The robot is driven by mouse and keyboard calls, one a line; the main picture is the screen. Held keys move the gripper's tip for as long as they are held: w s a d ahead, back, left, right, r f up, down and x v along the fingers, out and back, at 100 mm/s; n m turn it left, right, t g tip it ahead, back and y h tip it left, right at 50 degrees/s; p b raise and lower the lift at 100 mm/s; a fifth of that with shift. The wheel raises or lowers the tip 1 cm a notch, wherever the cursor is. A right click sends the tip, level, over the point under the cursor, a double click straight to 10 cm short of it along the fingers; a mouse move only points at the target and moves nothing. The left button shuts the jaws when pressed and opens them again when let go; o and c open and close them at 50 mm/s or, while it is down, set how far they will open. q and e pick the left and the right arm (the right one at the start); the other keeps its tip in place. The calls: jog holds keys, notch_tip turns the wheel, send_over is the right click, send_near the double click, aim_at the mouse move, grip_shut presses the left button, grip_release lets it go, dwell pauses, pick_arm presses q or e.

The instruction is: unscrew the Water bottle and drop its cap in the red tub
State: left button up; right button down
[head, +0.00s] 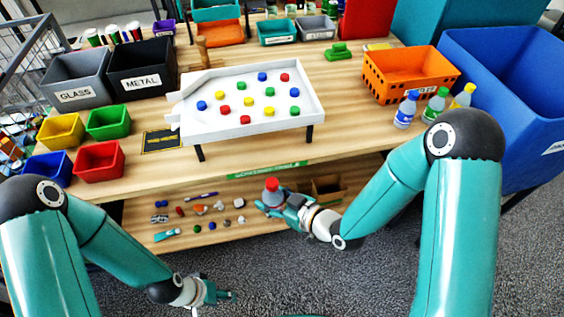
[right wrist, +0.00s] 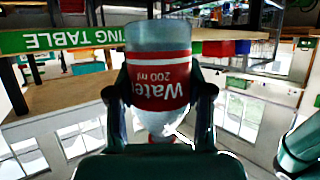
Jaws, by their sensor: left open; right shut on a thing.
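The Water bottle (head: 271,197) is held upright in front of the table by my right gripper (head: 284,203). Its red cap (head: 271,184) is on top. In the right wrist view, which is upside down, the clear bottle (right wrist: 158,37) has a red label reading Water 200 ml; my right gripper (right wrist: 160,100) is closed around its sides. The cap is mostly hidden there. My left gripper (head: 226,294) is open and empty, low over the floor, to the left of and below the bottle. The red tub (head: 99,160) stands at the table's left front and looks empty.
Yellow (head: 61,131), green (head: 108,122) and blue (head: 48,168) tubs stand beside the red one. A white peg tray (head: 250,125) stands mid-table. Other bottles (head: 436,105) stand at right. A lower shelf (head: 180,232) holds small items. Grey floor in front is free.

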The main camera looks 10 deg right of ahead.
pick_arm(q)
jog(key=w+d+r+n+g+y, duration=0.2)
jog(key=w+r+n, duration=0.8)
jog(key=n, duration=0.8)
jog(key=w+d+r+n+g+y, duration=0.2)
jog(key=w+r+n, duration=0.8)
jog(key=n, duration=0.8)
notch_tip(320, 180, up, 15)
jog(key=m+t, duration=0.4)
send_over(273, 197)
jog(key=w, duration=0.3)
jog(key=shift+s+d+f, duration=0.15)
jog(key=shift+d+f, duration=0.05)
jog(key=shift+d, duration=0.25)
jog(key=shift+s+d, duration=0.15)
jog(key=shift+d, duration=0.05)
jog(key=shift+f, duration=3.95)
